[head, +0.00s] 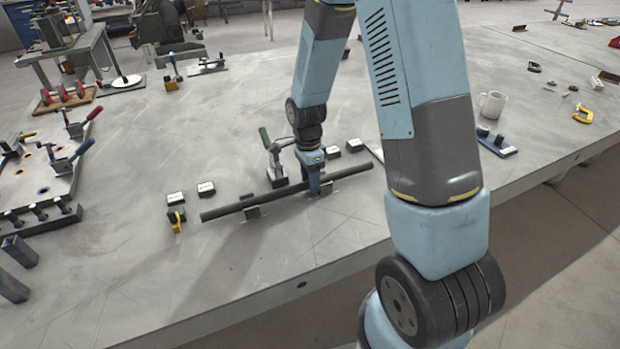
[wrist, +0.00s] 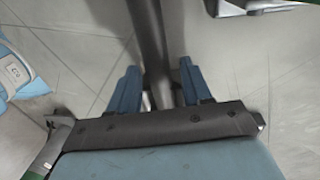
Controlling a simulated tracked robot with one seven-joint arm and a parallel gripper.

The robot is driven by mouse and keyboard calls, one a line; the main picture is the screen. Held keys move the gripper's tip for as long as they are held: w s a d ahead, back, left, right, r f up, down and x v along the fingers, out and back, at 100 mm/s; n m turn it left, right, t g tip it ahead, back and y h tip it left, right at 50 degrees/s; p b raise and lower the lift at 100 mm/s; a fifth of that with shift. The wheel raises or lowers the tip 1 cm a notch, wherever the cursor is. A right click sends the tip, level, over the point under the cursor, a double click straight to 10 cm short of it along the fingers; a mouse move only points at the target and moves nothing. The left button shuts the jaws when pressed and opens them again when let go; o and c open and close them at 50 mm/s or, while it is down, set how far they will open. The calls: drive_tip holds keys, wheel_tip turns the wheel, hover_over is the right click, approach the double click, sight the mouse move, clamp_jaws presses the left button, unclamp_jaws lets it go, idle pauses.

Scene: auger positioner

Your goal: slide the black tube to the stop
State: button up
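The black tube (head: 232,208) lies low over the table, resting across small grey supports (head: 252,212). It also shows in the wrist view (wrist: 151,45), running down between my fingers. My gripper (head: 319,188) points down over the tube, right of its middle. In the wrist view my two fingers (wrist: 158,85) straddle the tube; the left one is close to it and a gap shows at the right one. A small yellow and black piece (head: 176,218) stands just beyond the tube's left end. I cannot tell which piece is the stop.
A green-handled toggle clamp (head: 272,158) stands behind the tube. Small black-and-white blocks (head: 206,189) sit behind it, left and right. A clamp fixture (head: 60,170) is at far left. A white mug (head: 492,104) is at right. The table's front is clear.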

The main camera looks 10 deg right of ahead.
clamp_jaws()
idle(0.4)
drive_tip(key=shift+s+a, duration=0.2)
drive_tip(key=shift+a, duration=0.8)
drive_tip(key=shift+s+a, duration=0.2)
drive_tip(key=shift+a, duration=0.75)
idle(0.8)
drive_tip(key=shift+o, duration=1.2)
unclamp_jaws()
wheel_tip(320, 180, up, 14)
drive_tip(key=w+f, duration=0.1)
drive_tip(key=w, duration=0.1)
wheel_tip(320, 180, up, 15)
drive_tip(key=n+t, duration=0.3)
drive_tip(key=n, duration=0.4)
hover_over(298, 184)
drive_tip(key=s+d, duration=0.6)
drive_tip(key=d, duration=0.1)
drive_tip(key=s+d+r+n+t, duration=0.2)
drive_tip(key=s+r+n, duration=0.1)
drive_tip(key=s, duration=0.4)
drive_tip(key=s+d+r+n+t, duration=0.2)
drive_tip(key=s+d+r+n, duration=0.1)
drive_tip(key=s+n, duration=0.2)
drive_tip(key=shift+s+r+n, duration=0.2)
drive_tip(key=shift+s+n, duration=0.1)
drive_tip(key=shift+s, duration=0.8)
